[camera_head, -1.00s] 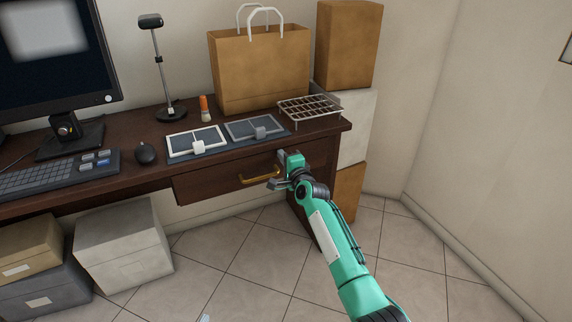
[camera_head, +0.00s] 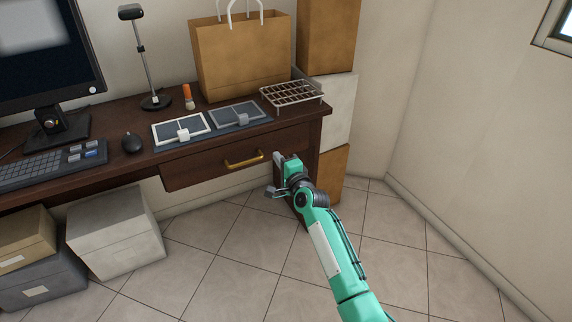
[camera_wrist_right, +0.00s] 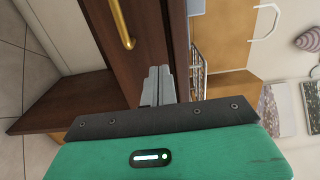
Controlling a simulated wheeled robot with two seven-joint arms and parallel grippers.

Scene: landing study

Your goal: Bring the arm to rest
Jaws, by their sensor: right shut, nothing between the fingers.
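My right gripper (camera_head: 276,176) is at the end of the green right arm, in front of the desk's right end. It is apart from the brass drawer handle (camera_head: 244,160), to its right and a little lower. In the right wrist view its two grey fingers (camera_wrist_right: 158,84) lie together with nothing between them. The handle also shows in the wrist view (camera_wrist_right: 121,22), left of the fingers and clear of them. My left gripper is not in view.
The dark wooden desk (camera_head: 130,168) bears two framed panels, a paper bag (camera_head: 240,58) and a wire rack (camera_head: 292,93). Stacked boxes (camera_head: 330,105) stand at the right end. The tiled floor (camera_head: 225,255) in front is open, up to the right wall.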

